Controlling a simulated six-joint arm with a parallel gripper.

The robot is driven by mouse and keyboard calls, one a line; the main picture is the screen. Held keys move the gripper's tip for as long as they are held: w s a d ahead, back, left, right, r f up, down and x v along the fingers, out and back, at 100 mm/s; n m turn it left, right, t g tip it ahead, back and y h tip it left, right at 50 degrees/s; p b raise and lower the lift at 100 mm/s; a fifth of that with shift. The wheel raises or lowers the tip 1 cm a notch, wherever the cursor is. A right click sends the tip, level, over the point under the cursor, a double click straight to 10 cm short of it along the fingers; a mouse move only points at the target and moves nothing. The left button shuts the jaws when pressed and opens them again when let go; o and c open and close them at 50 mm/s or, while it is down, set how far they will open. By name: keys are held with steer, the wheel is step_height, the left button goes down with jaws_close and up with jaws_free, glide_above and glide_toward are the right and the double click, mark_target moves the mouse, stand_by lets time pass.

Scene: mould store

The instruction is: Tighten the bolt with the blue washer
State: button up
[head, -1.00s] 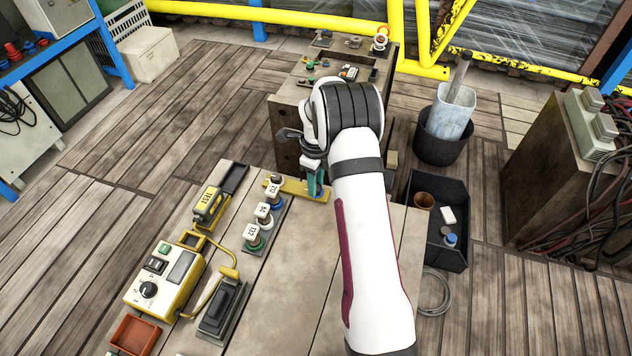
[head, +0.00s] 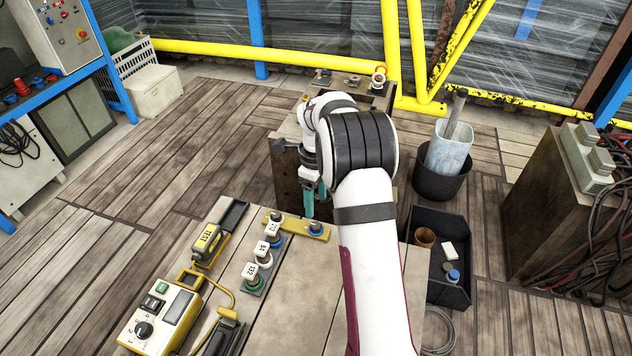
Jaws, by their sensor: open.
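A yellow bar (head: 297,224) lies across the far end of the wooden bench. At its right end is a bolt with a blue washer (head: 316,230). My gripper (head: 309,207), with teal fingers, points down just above and behind that bolt, and looks apart from it. The gap between the fingers is hard to see from here, and nothing shows held. Left of it stands a row of white numbered blocks (head: 262,248), one over a blue ring (head: 275,241) and one over a green ring (head: 256,280). My arm covers the bench's right side.
A yellow tester (head: 160,316) with a cable and a yellow TEST unit (head: 207,243) stand on the bench's left. A black bin (head: 436,292) with small items stands right of the bench. A wooden stand (head: 290,180) rises behind my gripper.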

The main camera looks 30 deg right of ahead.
step_height(320, 180, up, 8)
steer(key=shift+f, duration=0.15)
steer(key=s+a+r+n+y, duration=0.1)
steer(key=s+a+r+n, duration=0.3)
steer(key=s+a+n, duration=0.5)
steer(key=s+a+r+n, duration=0.4)
steer(key=s+a+n, duration=0.2)
steer(key=s, duration=0.5)
steer(key=s+a+f+n, duration=0.2)
steer(key=s+n, duration=0.2)
steer(key=s, duration=0.2)
steer(key=s+a+f+n, duration=0.1)
steer(key=s+f+n, duration=0.1)
steer(key=s+n, duration=0.2)
steer(key=s, duration=0.2)
steer(key=shift+s+a+y, duration=0.35)
steer(key=shift+y, duration=0.05)
steer(key=shift+f, duration=0.1)
